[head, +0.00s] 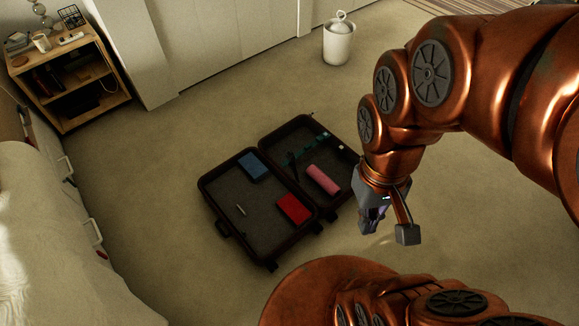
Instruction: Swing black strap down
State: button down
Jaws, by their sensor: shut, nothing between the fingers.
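An open dark suitcase (232,235) lies flat on the carpet with its two halves side by side. I cannot clearly make out the black strap against the dark suitcase; a thin dark strip (293,166) shows in the right half, but I cannot tell if it is the strap. My gripper (369,226) is shut and empty. In the picture it is just right of the suitcase's right half, pointing down. My wrist covers part of that half's right edge.
The left half holds a blue item (253,166), a red item (293,208) and a small light stick (241,210). The right half holds a pink roll (323,180) and a teal item (319,140). A white bin (338,44), wooden shelf (66,75) and bed (50,240) stand apart.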

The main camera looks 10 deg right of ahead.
aim_at(292, 165)
jog(key=z, duration=0.05)
jog(key=k, duration=0.6)
jog(key=u, duration=0.45)
jog(key=i, duration=1)
jog(key=u, duration=0.8)
